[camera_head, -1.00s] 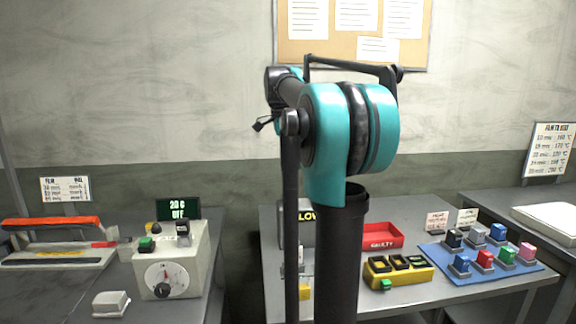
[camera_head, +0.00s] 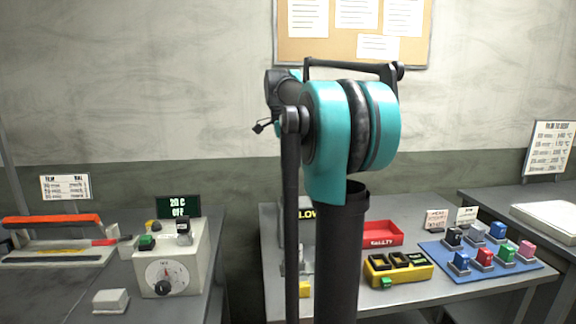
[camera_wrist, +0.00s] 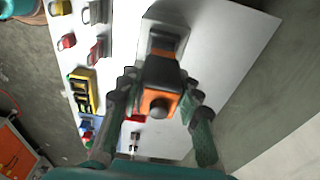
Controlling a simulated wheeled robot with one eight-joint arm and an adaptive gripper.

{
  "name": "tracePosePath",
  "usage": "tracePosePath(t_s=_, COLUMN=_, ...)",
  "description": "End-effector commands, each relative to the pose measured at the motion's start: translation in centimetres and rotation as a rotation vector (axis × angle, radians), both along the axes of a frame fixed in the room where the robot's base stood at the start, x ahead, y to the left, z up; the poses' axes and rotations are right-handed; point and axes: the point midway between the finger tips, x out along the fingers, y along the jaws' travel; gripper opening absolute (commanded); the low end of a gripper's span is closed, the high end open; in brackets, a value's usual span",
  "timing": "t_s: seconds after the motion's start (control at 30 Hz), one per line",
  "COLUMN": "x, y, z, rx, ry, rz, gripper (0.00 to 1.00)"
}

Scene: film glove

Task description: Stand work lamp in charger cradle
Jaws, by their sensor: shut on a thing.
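An orange and black object, seemingly the work lamp (camera_wrist: 160,82), is held between the two fingers of my gripper (camera_wrist: 158,104) in the wrist view. Its round end faces the camera. A dark grey shape (camera_wrist: 167,20) shows on the pale surface past the lamp; I cannot tell whether it is the charger cradle or whether the lamp touches it. In the head view my arm hides the gripper and the lamp. A yellow block with black slots (camera_head: 398,270) stands on the middle table; I cannot tell whether it is the cradle.
A red tray (camera_head: 382,234) lies behind the yellow block. A blue mat (camera_head: 480,262) with several coloured blocks lies to the right. A white dial box (camera_head: 172,262) stands on the left bench (camera_head: 75,300). In the wrist view, yellow, red and grey items line the table's left side.

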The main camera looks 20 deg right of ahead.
Motion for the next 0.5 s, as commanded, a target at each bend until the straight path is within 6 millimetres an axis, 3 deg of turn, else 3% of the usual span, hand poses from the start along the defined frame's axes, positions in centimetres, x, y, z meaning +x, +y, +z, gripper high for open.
tracePosePath(t_s=0.5, x=0.0, y=0.0, z=-1.2, rx=0.000, ry=0.000, rz=0.000, gripper=0.00)
